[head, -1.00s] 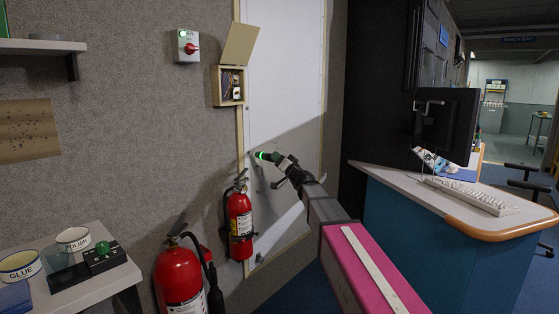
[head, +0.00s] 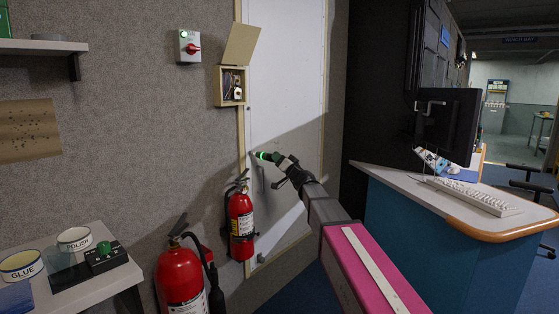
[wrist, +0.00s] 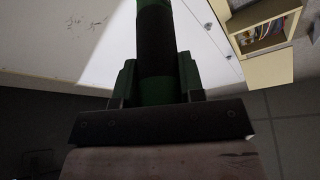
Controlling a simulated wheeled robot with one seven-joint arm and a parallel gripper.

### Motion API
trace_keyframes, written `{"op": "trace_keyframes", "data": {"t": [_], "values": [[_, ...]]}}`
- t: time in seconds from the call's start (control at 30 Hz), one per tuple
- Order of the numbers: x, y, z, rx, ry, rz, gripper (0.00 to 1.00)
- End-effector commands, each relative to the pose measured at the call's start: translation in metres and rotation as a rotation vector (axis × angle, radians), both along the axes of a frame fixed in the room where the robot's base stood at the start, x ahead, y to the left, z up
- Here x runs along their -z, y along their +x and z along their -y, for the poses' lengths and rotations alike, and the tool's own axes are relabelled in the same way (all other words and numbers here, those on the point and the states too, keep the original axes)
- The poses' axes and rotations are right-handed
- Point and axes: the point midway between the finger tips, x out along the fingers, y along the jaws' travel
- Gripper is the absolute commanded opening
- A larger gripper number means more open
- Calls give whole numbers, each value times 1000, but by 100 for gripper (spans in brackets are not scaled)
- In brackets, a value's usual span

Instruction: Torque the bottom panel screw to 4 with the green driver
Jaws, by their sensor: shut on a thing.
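My gripper (head: 286,164) is shut on the green driver (head: 265,156) at the left edge of the white panel (head: 290,65). The driver has a glowing green band, and its tip points left towards the panel's edge strip. The wrist view shows the driver's green and black body (wrist: 155,45) upright between the jaws (wrist: 157,85). The driver's tip lies outside the wrist view. The bottom panel screw is too small or hidden to make out, so I cannot tell whether the tip touches it.
An open wooden box (head: 232,86) hangs above the driver. A red fire extinguisher (head: 241,225) hangs just below, and another (head: 181,278) stands lower left. A red-knobbed switch (head: 190,47) is on the wall. A desk (head: 430,200) with keyboard and monitor stands to the right.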

Motion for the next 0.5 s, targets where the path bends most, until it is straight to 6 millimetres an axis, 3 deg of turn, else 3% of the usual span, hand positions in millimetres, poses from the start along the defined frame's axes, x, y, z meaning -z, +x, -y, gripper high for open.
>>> {"op": "trace_keyframes", "data": {"t": [0.5], "values": [[0,3,-4,-1,1,0,2]]}}
